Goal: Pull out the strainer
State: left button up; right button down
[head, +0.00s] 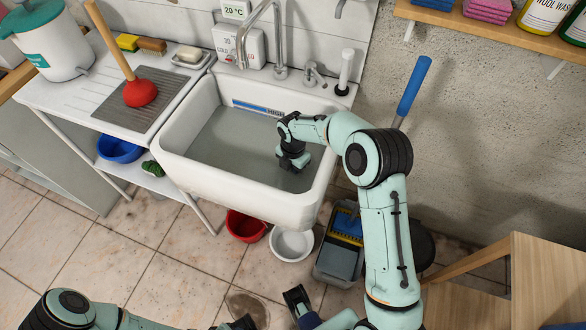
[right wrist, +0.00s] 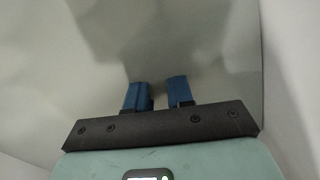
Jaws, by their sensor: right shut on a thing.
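The white sink (head: 172,150) holds cloudy grey water (head: 232,135). The strainer cannot be made out in either view; the murky water and my gripper hide it. My right gripper (head: 300,166) reaches down into the right part of the sink, at the water. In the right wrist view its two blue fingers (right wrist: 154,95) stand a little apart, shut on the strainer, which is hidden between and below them. My left gripper (head: 298,306) is low at the bottom edge of the head view, partly cut off, away from the sink.
A red plunger (head: 140,92) stands on the drainboard left of the sink. A tap (head: 280,40) rises behind the sink. A red bowl (head: 246,226), a white bowl (head: 291,244) and a grey bucket (head: 340,262) sit on the floor below. A wooden table (head: 545,260) is at right.

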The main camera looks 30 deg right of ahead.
jog(key=shift+r, duration=0.3)
dwell(0.4)
jog(key=shift+r+p, duration=1.15)
jog(key=shift+r, duration=0.15)
notch_tip(320, 180, up, 4)
jog(key=p, duration=0.3)
